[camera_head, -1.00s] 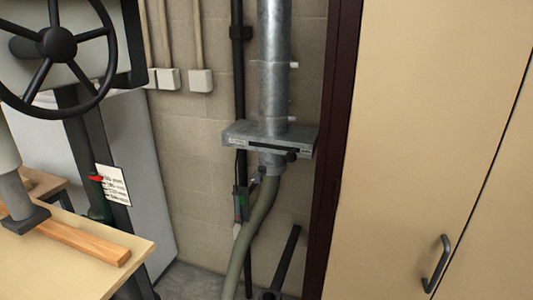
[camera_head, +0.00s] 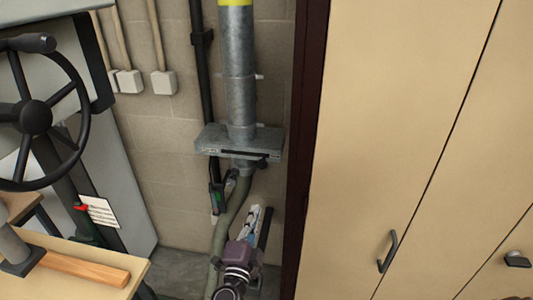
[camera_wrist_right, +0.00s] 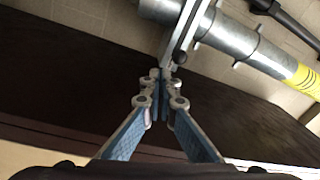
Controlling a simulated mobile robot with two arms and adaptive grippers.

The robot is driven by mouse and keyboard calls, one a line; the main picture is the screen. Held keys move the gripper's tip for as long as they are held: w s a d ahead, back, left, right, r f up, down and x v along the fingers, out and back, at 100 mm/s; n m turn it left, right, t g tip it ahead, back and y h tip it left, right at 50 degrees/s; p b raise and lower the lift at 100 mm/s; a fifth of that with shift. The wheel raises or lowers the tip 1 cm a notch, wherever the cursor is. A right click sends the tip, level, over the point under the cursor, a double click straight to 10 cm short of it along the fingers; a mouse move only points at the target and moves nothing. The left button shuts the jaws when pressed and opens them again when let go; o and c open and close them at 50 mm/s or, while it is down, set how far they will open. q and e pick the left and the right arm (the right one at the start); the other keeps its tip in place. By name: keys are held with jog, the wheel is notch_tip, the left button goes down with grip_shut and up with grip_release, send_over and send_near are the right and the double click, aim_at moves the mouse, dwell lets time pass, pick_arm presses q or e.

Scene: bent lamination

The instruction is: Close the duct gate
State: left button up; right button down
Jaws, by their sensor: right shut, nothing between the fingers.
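The duct gate (camera_head: 212,140) is a flat grey metal housing across the vertical galvanised duct (camera_head: 240,75), with a dark slot along its front. A small black knob (camera_head: 262,164) sits under the slot's right part. My right gripper (camera_head: 254,212) points up from below the gate, apart from it in the head view. In the right wrist view my right gripper (camera_wrist_right: 162,76) is shut and empty, its tips close to the gate plate's edge (camera_wrist_right: 187,25); I cannot tell whether they touch. My left gripper is not in view.
A green hose (camera_head: 222,232) hangs below the gate, beside a black pipe (camera_head: 202,80). A dark door frame (camera_head: 305,110) and beige cabinet (camera_head: 370,120) stand close on the right. A handwheel machine (camera_head: 36,118) and wooden table (camera_head: 90,255) stand left.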

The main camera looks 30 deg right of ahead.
aim_at(263, 161)
notch_tip(263, 161, up, 6)
jog(key=s+d+m+g+h+p, duration=0.1)
jog(key=d+m+g+h+p, duration=0.1)
jog(key=m+g, duration=0.15)
pick_arm(q)
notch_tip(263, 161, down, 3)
jog(key=b, duration=0.6)
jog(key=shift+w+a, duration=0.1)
pick_arm(e)
jog(key=w+d+m, duration=0.2)
jog(key=w+d, duration=0.4)
jog(key=w, duration=0.3)
jog(key=shift+w+d, duration=0.25)
jog(key=shift+w, duration=0.05)
jog(key=shift+r, duration=0.1)
